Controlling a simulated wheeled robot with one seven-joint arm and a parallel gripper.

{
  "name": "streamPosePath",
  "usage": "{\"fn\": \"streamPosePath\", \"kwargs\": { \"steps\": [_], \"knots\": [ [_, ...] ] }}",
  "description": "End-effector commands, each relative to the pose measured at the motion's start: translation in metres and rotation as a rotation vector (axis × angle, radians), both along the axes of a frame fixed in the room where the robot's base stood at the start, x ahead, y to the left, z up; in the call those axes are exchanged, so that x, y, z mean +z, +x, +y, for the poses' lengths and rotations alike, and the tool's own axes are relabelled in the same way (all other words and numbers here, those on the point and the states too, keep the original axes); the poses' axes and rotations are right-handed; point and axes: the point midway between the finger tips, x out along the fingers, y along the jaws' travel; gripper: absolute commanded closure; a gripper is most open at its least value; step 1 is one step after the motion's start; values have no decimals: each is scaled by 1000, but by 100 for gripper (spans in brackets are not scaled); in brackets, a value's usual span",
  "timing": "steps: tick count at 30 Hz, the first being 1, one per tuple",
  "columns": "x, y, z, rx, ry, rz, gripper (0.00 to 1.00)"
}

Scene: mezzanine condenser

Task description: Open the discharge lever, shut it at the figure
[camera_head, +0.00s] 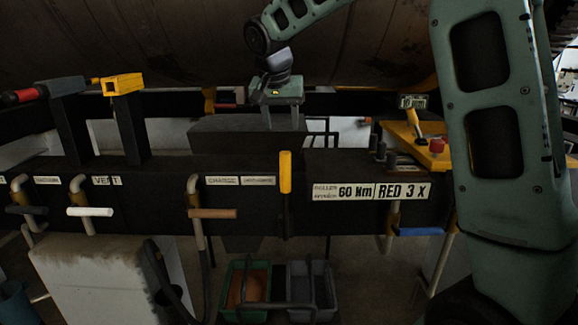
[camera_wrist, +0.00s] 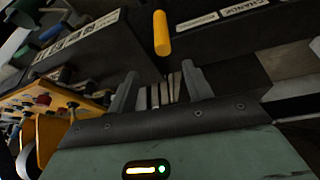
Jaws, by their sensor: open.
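A yellow upright lever handle (camera_head: 285,172) stands at the front of the dark beam, right of the CHARGE label (camera_head: 222,181). In the wrist view the yellow handle (camera_wrist: 161,33) is beyond my fingertips and apart from them. I cannot read which lever is marked discharge; the small label (camera_head: 258,181) beside the yellow handle is too blurred.
Levers with white (camera_head: 90,212), brown (camera_head: 212,213) and blue (camera_head: 420,232) handles hang along the beam. A green bin (camera_head: 230,309) and a grey bin (camera_head: 325,309) stand below. A yellow panel (camera_head: 432,157) with a red button is right. A large drum (camera_head: 180,50) fills the back.

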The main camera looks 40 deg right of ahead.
Motion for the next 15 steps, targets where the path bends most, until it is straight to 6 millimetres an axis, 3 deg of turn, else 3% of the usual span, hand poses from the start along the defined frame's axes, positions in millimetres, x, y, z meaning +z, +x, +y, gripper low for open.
{"fn": "streamPosePath", "kwargs": {
  "steps": [5, 15],
  "knots": [
    [-4, 0, 3, -48, 43, -10, 50],
    [-61, 17, -15, -45, 40, -4, 50]
  ]
}}
